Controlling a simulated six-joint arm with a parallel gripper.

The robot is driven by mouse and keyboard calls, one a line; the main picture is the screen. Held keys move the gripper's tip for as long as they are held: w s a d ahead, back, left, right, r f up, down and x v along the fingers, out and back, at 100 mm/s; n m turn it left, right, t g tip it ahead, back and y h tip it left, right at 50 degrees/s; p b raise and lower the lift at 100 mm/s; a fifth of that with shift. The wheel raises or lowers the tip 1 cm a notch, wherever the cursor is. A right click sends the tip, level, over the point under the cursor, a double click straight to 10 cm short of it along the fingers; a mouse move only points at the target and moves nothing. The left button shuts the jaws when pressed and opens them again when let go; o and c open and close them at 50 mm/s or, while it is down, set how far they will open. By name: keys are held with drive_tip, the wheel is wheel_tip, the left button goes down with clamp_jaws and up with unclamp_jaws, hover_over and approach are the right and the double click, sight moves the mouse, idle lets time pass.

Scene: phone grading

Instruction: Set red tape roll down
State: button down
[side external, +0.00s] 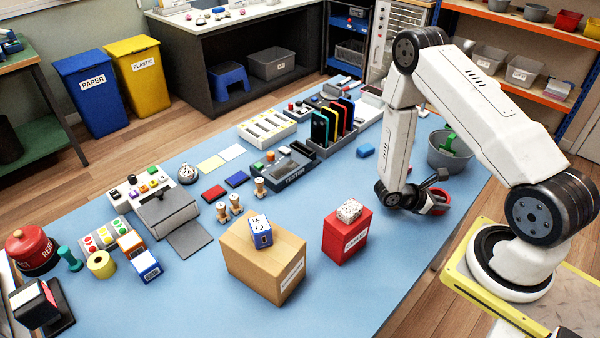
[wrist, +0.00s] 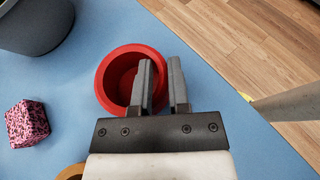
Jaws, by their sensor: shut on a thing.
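The red tape roll (side external: 441,203) is at the right side of the blue table, by my gripper (side external: 430,190). In the wrist view the roll (wrist: 104,82) is a red ring seen from above. My gripper (wrist: 163,85) is shut on the roll's right wall, one grey finger inside the ring and the other outside it. The roll looks level. I cannot tell whether its underside touches the table (wrist: 215,75) or hangs just above it. My gripper and forearm hide part of the roll in the side view.
A grey bucket (side external: 445,157) with a green item stands behind the roll. A pink speckled block (wrist: 27,123) lies left of it. A red box (side external: 347,239) stands to the left on the table. The table's edge is close on the right, with wooden floor (wrist: 245,40) beyond.

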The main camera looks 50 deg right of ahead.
drive_tip(key=shift+f, duration=0.1)
drive_tip(key=c, duration=0.6)
unclamp_jaws()
drive_tip(key=shift+v, duration=3.8)
